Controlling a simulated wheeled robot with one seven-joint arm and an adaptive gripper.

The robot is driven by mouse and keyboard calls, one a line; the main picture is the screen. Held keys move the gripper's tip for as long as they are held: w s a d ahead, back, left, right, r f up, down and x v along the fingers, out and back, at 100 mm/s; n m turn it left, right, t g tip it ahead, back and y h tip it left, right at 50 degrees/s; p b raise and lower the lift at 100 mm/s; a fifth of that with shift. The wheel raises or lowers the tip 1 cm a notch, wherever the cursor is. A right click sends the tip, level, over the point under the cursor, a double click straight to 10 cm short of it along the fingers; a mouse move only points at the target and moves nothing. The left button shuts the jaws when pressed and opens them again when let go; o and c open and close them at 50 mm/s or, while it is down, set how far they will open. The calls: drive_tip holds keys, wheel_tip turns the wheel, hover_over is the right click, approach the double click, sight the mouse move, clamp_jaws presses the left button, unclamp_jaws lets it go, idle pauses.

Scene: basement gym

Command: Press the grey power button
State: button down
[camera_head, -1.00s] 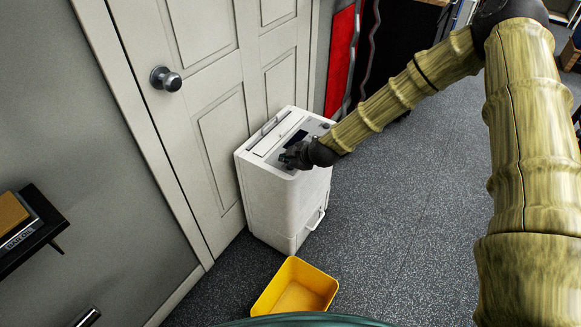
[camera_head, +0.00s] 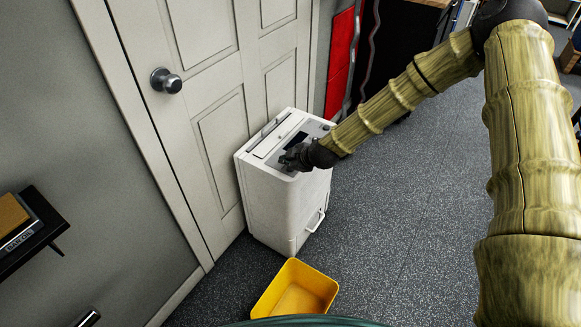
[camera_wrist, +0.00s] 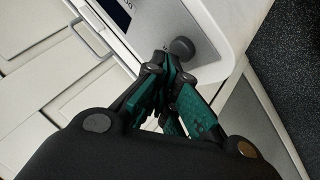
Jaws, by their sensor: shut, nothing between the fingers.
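A white box-shaped machine (camera_head: 285,205) stands on the floor against the door. Its top has a dark display (camera_head: 295,138) and a grey control panel. In the wrist view a round grey knob-like button (camera_wrist: 182,47) stands up from the panel near the machine's edge. My gripper (camera_head: 286,160) is over the near end of the panel and hides the button in the head view. In the wrist view my gripper (camera_wrist: 170,62) is shut and empty, with its fingertips right beside the button. I cannot tell whether they touch it.
A yellow open bin (camera_head: 296,288) sits on the floor in front of the machine. The panelled door (camera_head: 205,100) with a round knob is behind it. A dark wall shelf (camera_head: 33,230) is at the left. The speckled floor (camera_head: 400,220) to the right is clear.

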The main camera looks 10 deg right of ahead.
sight(288, 169)
drive_tip(key=shift+f, duration=0.15)
drive_tip(key=shift+f+b, duration=0.3)
drive_tip(key=shift+f, duration=0.05)
drive_tip(key=shift+r, duration=0.15)
idle(0.4)
drive_tip(key=shift+r+p, duration=0.35)
drive_tip(key=shift+r, duration=0.1)
drive_tip(key=shift+r+p, duration=2)
drive_tip(key=shift+r, duration=0.95)
drive_tip(key=shift+f, duration=0.1)
